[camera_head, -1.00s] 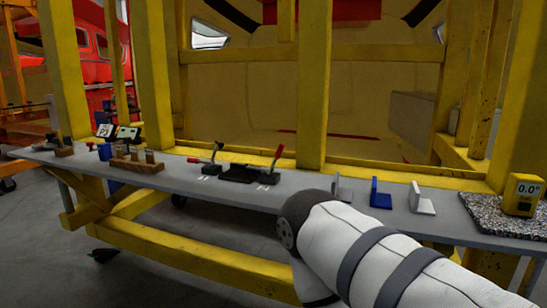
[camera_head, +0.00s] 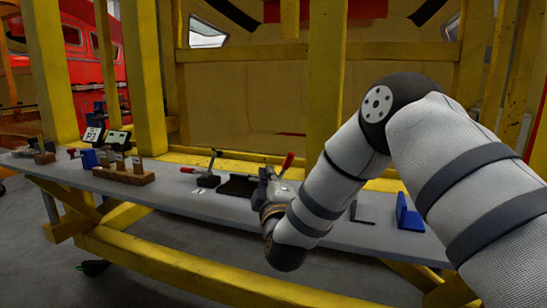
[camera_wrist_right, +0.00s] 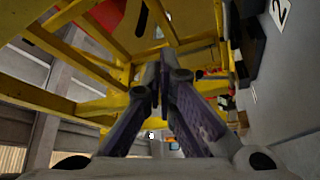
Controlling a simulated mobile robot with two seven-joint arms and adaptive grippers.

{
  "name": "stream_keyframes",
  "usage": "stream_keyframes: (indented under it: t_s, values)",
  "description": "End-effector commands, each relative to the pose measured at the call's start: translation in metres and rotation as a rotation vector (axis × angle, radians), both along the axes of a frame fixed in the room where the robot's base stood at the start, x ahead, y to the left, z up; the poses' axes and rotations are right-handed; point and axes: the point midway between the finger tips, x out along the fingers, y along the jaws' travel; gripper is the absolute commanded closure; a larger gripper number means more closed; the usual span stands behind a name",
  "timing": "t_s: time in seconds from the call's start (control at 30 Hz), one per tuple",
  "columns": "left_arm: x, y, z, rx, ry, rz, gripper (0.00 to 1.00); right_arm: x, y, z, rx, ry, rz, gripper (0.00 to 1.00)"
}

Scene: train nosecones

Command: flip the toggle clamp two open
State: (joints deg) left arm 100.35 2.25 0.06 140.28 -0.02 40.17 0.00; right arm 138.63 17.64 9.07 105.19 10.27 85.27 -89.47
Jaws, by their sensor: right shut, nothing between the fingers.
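The toggle clamp with the raised red handle (camera_head: 287,162) is at the middle of the bench, right of the black block; its base is mostly hidden behind my right gripper. My right gripper (camera_head: 266,190) is at the bench's front edge, at or just in front of this clamp; I cannot tell whether they touch. In the right wrist view its fingers (camera_wrist_right: 165,62) are together with nothing between them. A label marked 2 (camera_wrist_right: 280,11) shows at top right there. Another toggle clamp (camera_head: 208,178) stands further left, its red handle low to the left. My left gripper is out of view.
The grey bench (camera_head: 160,203) runs across, with yellow frame posts behind it. A black block (camera_head: 237,185) lies between the clamps. A wooden block with pegs (camera_head: 125,172) is at left; a blue bracket (camera_head: 408,214) is at right. The front strip at left is clear.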

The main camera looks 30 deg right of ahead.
Motion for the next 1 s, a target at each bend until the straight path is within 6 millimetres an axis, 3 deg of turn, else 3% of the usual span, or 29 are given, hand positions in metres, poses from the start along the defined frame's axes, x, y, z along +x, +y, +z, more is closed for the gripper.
stream_keyframes:
  t_s: [0.53, 1.0]
  values:
    - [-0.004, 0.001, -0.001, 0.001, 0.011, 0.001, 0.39, 0.007, -0.004, 0.002, -0.002, -0.002, -0.002, 1.00]
    - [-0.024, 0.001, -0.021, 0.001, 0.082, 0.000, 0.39, 0.090, -0.045, 0.017, -0.003, 0.004, -0.005, 1.00]
